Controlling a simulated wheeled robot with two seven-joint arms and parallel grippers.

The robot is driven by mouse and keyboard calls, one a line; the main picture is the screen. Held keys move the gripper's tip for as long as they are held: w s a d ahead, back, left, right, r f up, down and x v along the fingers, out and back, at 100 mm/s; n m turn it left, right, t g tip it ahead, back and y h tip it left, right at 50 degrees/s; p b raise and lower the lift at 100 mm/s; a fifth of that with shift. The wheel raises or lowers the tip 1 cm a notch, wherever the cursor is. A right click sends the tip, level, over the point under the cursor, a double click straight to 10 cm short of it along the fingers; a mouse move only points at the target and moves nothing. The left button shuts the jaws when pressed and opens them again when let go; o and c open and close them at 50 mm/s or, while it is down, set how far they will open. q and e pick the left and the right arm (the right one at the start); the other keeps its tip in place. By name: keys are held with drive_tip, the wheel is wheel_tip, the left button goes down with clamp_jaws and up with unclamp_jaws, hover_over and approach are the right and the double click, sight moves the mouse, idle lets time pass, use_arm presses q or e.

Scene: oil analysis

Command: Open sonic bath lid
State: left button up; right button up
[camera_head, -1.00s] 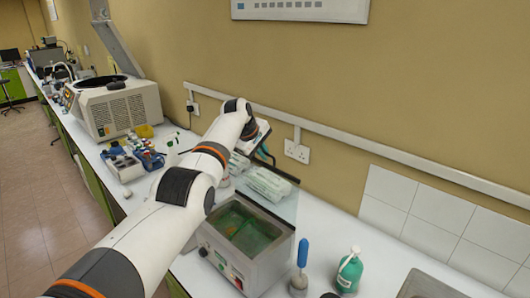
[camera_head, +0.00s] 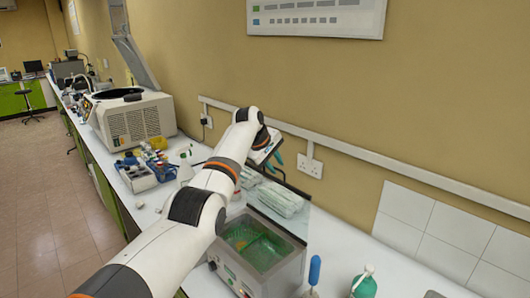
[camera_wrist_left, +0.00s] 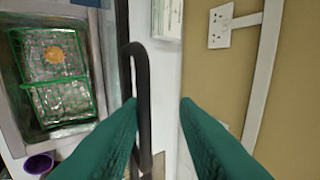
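The sonic bath (camera_head: 262,275) is a metal box on the white bench, its basin uncovered, with a green wire basket (camera_wrist_left: 60,70) inside. Its clear lid (camera_head: 304,214) appears raised and tilted back at the rear of the bath, partly hidden by my left arm. In the left wrist view the lid's black handle (camera_wrist_left: 141,75) runs beside the left fingertip and is partly covered by it. My left gripper (camera_head: 275,161) is above the rear of the bath. Its teal fingers are apart in the left wrist view (camera_wrist_left: 160,108), with nothing held between them. My right gripper is out of view.
Clear packets (camera_head: 280,198) lie behind the bath near the wall. A blue-handled tool (camera_head: 314,270) and a green bottle (camera_head: 364,287) stand to its right. A centrifuge (camera_head: 130,118) with a raised lid and a rack of bottles (camera_head: 137,178) are farther left.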

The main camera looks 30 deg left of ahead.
use_arm(q)
drive_tip(key=b+v, duration=0.4)
drive_tip(key=v, duration=0.5)
drive_tip(key=shift+s+r, duration=0.25)
drive_tip(key=shift+r, duration=0.1)
drive_tip(key=shift+a, duration=0.1)
